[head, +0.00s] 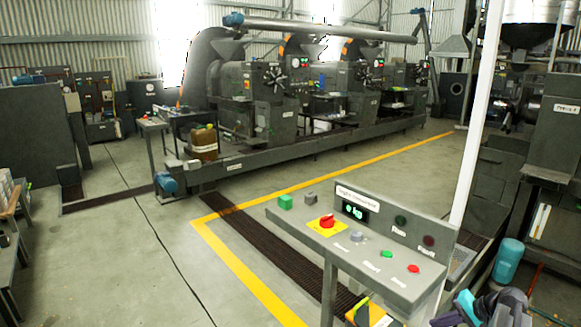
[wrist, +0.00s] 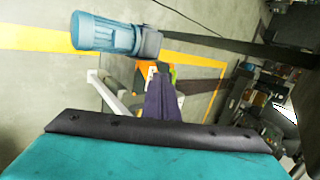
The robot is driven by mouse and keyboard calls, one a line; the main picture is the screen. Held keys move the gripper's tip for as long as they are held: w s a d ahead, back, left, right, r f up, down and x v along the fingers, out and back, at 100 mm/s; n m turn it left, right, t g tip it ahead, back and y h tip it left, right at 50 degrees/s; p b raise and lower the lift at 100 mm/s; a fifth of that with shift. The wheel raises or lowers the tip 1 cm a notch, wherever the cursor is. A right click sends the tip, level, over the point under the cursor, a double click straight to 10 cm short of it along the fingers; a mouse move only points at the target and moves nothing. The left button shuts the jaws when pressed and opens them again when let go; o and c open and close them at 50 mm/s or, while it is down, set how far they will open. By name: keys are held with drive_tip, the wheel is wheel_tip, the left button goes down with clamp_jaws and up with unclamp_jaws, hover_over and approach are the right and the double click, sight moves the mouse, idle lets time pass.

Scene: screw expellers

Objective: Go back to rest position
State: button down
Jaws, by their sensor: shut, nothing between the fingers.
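My gripper (wrist: 160,85) shows in the wrist view as dark purple fingers closed together beyond a teal body with a black edge. The fingers are shut and hold nothing. In the head view, part of my teal and grey arm is at the lower right corner, with a purple part at the bottom edge. It is to the right of and below the control panel (head: 345,250). The panel bears a red knob (head: 327,221) on a yellow plate, a green button (head: 386,254), a red button (head: 413,268) and a lit green display (head: 355,211).
A white post (head: 478,115) rises behind the panel. A teal cylinder (head: 508,260) stands near my arm. A blue motor (wrist: 105,33) lies beyond my fingers in the wrist view. Large grey machines (head: 270,90) line the back. The floor left of the yellow line (head: 235,265) is mostly open.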

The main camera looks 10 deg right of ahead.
drive_tip(key=w+a+f+n+g+y, duration=0.1)
drive_tip(key=a+f, duration=0.4)
drive_tip(key=a, duration=0.4)
drive_tip(key=a+f+n+g+y, duration=0.1)
drive_tip(key=a+f+g, duration=0.1)
drive_tip(key=a+f, duration=0.5)
drive_tip(key=w+a+f+n+g, duration=0.1)
drive_tip(key=a+f+n, duration=0.15)
drive_tip(key=a, duration=0.85)
drive_tip(key=s+a+f+n+g+h, duration=0.1)
drive_tip(key=s+a+f+n+g, duration=0.15)
drive_tip(key=s+a+f, duration=0.65)
drive_tip(key=s+a+f+n+g+h, duration=0.1)
drive_tip(key=s+a+f+g, duration=0.3)
drive_tip(key=s+a, duration=0.55)
drive_tip(key=s+d+f+n+h, duration=0.1)
drive_tip(key=s+f+h, duration=0.1)
drive_tip(key=s, duration=0.3)
drive_tip(key=s+d+f+n+g+h, duration=0.1)
drive_tip(key=s+f+n+h, duration=0.1)
drive_tip(key=s, duration=0.4)
drive_tip(key=shift+h, duration=0.5)
